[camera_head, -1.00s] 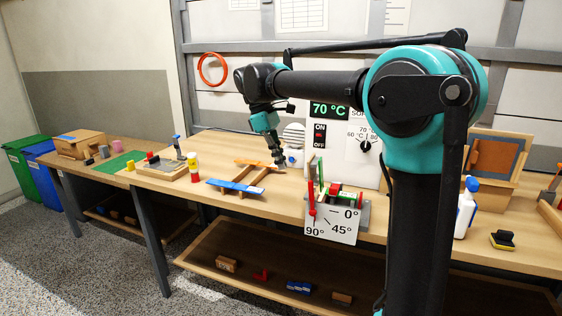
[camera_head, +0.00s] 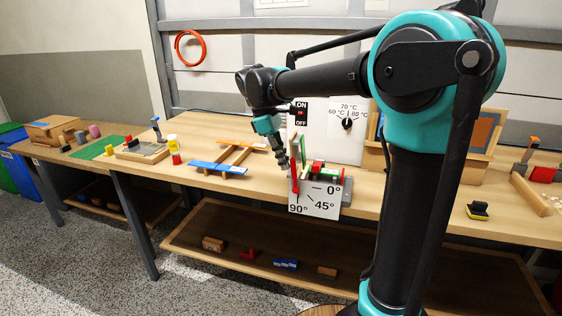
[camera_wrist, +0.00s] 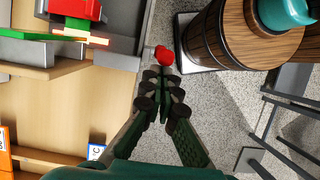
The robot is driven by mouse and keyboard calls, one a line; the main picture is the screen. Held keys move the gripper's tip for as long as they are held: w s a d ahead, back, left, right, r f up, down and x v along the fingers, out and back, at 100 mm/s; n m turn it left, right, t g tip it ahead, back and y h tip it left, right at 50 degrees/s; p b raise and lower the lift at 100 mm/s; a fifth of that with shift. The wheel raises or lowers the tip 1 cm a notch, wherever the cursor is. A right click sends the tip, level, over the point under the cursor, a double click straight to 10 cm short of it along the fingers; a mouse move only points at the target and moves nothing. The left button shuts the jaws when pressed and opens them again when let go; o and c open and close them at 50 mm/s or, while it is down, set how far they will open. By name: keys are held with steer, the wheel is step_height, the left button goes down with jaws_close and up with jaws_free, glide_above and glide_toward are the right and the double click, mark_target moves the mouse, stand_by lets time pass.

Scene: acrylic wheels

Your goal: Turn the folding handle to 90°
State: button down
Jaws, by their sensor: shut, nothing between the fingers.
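The angle fixture stands at the bench's front edge, with a white plate (camera_head: 322,207) marked 0°, 45° and 90°. Its red handle (camera_head: 294,184) hangs down at the plate's left side, its lower end near the 90° mark. My gripper (camera_head: 294,166) is shut and empty, close beside the handle's upper part in the head view. In the wrist view my gripper (camera_wrist: 163,76) has its fingertips just short of a round red knob (camera_wrist: 163,56). Whether they touch it is unclear. Red and green parts (camera_wrist: 75,12) of the fixture show at upper left there.
A panel with a temperature dial (camera_head: 347,123) stands behind the fixture. A wooden frame with a blue strip (camera_head: 217,168) lies to the left. A yellow-black block (camera_head: 478,210) lies to the right. A lower shelf (camera_head: 350,273) runs beneath the bench.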

steer(key=shift+d, duration=0.1)
steer(key=shift+s+d+r+y, duration=0.1)
steer(key=shift+s+d+y, duration=0.1)
steer(key=shift+d+y, duration=0.25)
steer(key=shift+s+d+r+y, duration=0.1)
steer(key=shift+s+d+y, duration=0.05)
steer(key=shift+d+y, duration=0.25)
steer(key=shift+d, duration=0.1)
